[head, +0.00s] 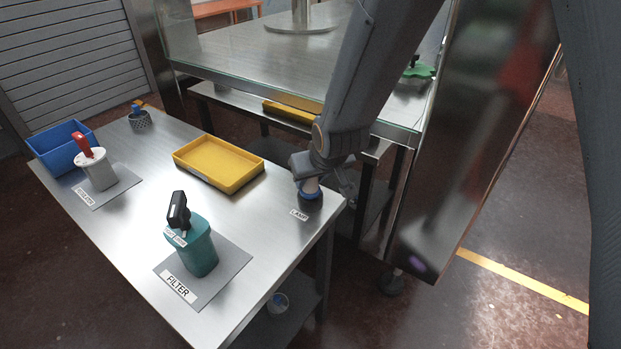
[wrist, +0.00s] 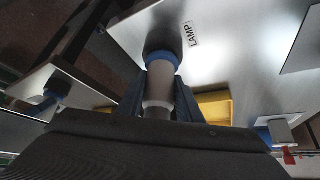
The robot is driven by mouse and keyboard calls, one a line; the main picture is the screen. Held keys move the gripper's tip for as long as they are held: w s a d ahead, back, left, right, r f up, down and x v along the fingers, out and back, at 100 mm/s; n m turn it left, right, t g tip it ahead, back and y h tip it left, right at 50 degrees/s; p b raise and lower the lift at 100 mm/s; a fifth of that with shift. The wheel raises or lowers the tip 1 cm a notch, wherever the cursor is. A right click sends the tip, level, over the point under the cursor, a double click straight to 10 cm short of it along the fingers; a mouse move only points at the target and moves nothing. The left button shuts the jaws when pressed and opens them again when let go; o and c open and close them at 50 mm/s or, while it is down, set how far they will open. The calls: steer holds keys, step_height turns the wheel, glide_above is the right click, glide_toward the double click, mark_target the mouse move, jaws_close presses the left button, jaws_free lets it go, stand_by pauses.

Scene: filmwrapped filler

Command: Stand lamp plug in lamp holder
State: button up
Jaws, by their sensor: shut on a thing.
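The lamp plug is a pale grey cylinder with a blue collar; it shows in the wrist view (wrist: 160,84) and, partly hidden by my gripper, in the head view (head: 310,187). My gripper (head: 318,178) is shut on its upper part, with a finger on each side in the wrist view (wrist: 160,106). The dark round lamp holder (head: 309,202) is at the table's right corner, beside the LAMP label; it also shows in the wrist view (wrist: 165,38). The plug looks upright, its blue collar against the holder's top. How deep its lower end sits is hidden.
A yellow tray (head: 218,163) lies left of the holder on the steel table (head: 150,165). A teal filler (head: 198,250) with a black plug stands on the FILTER plate. A white holder with a red handle (head: 97,168) and a blue bin (head: 60,141) are farther left.

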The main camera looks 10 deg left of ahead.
steer(key=o, duration=1.3)
steer(key=shift+f, duration=0.1)
steer(key=shift+v, duration=3.95)
steer(key=s+d+m+g+h, duration=0.1)
steer(key=s+d, duration=0.3)
steer(key=d, duration=0.6)
steer(key=s+d+f+m+g+h, duration=0.1)
steer(key=s+d+m+g, duration=0.1)
steer(key=d, duration=0.8)
steer(key=s+d+m+g+h, duration=0.1)
steer(key=s+d+m, duration=0.2)
steer(key=s+d, duration=0.3)
steer(key=shift+s+d+f+m+g+h, duration=0.1)
steer(key=shift+d+m+g+h, duration=0.1)
steer(key=shift+d, duration=0.8)
steer(key=shift+d+f+m+g+h, duration=0.1)
steer(key=shift+d+m+g, duration=0.1)
steer(key=shift+d, duration=0.8)
